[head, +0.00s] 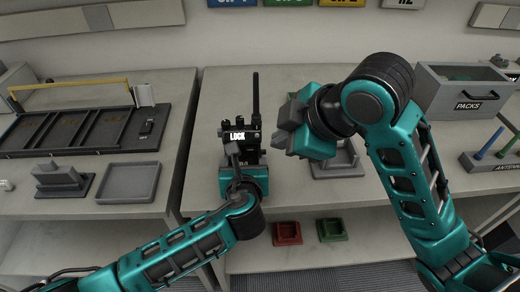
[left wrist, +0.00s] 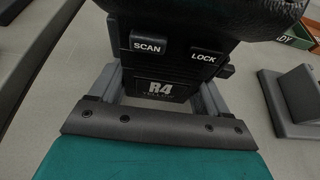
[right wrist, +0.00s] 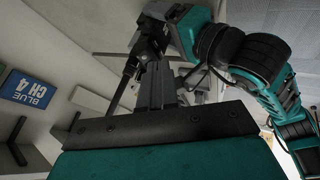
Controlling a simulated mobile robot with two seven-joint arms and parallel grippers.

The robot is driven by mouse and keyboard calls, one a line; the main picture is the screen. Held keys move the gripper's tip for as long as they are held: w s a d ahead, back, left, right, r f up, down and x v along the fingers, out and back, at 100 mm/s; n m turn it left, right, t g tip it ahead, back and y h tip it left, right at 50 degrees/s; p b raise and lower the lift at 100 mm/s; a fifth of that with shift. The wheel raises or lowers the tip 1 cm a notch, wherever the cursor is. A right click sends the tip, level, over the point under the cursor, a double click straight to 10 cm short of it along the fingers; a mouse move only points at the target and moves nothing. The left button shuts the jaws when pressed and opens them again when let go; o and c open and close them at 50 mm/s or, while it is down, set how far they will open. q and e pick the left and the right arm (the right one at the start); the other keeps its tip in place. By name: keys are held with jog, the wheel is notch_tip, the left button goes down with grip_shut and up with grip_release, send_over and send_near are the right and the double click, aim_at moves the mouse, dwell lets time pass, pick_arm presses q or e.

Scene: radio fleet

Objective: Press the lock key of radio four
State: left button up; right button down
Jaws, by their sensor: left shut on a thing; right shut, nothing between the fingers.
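Radio four (head: 255,118) is black, upright with its antenna up, and its lit display reads LOCK in the head view. In the left wrist view the radio (left wrist: 165,88) is marked R4, with a SCAN key (left wrist: 149,45) and a LOCK key (left wrist: 208,57) above. My left gripper (head: 240,158) is shut on the radio's lower body, one finger on each side. My right gripper (head: 288,132) is shut and empty, to the right of the radio and apart from it. In the right wrist view its closed fingers (right wrist: 156,85) point towards the dark radio (right wrist: 145,52).
A grey stand (head: 340,168) is partly hidden behind my right arm. A PACKS bin (head: 465,92) and an antenna rack (head: 492,160) stand at right. At left are a divided tray (head: 80,130) and a shallow tray (head: 128,182). Red (head: 287,233) and green (head: 332,230) trays sit lower.

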aim_at(250, 149)
dwell(0.4)
jog(key=x, duration=1)
jog(key=shift+s, duration=0.15)
